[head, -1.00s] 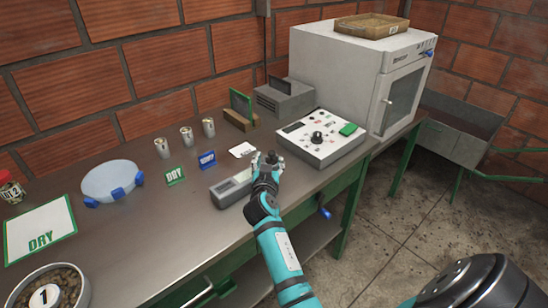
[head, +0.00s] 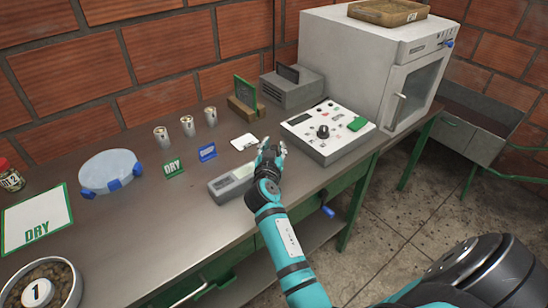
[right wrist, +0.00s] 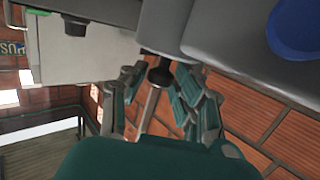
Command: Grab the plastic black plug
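My right gripper (head: 269,151) is above the metal table, between the grey handheld meter (head: 232,184) and the white control box (head: 328,131). In the right wrist view its fingers (right wrist: 160,90) are spread apart, with a gap between them. A small dark rounded piece (right wrist: 160,75) shows in this gap, probably the black plug. I cannot tell whether a finger touches it. In the head view the plug is not clearly visible and may be hidden by the gripper. My left gripper is out of view.
A white card (head: 244,142) lies behind the gripper. A white oven (head: 378,65) stands at the back right. The table's front edge runs below my arm.

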